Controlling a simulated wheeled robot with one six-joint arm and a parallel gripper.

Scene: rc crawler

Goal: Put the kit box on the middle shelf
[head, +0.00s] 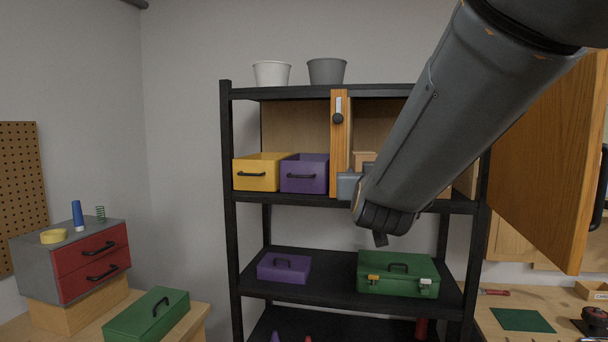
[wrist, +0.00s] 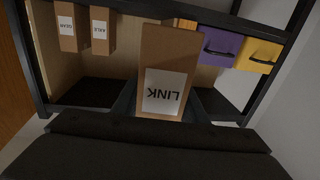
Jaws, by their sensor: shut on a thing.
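A brown box labelled LINK (wrist: 165,65) is between the fingers of my gripper (wrist: 162,108) in the wrist view, its lettering upside down there. My gripper is shut on it. In the head view my arm hides most of the box; a small tan part (head: 365,156) shows beside my arm, at the height of the upper compartment. I cannot tell how far inside that compartment it is. The middle shelf (head: 335,287), below that compartment, carries a purple case (head: 284,268) and a green toolbox (head: 398,274), with a bare gap between them.
A yellow bin (head: 258,172) and a purple bin (head: 305,174) stand left of a narrow wooden door (head: 340,145). A large wooden door (head: 552,165) stands open at right. Boxes labelled GEAR (wrist: 66,27) and AXLE (wrist: 102,30) show in the wrist view.

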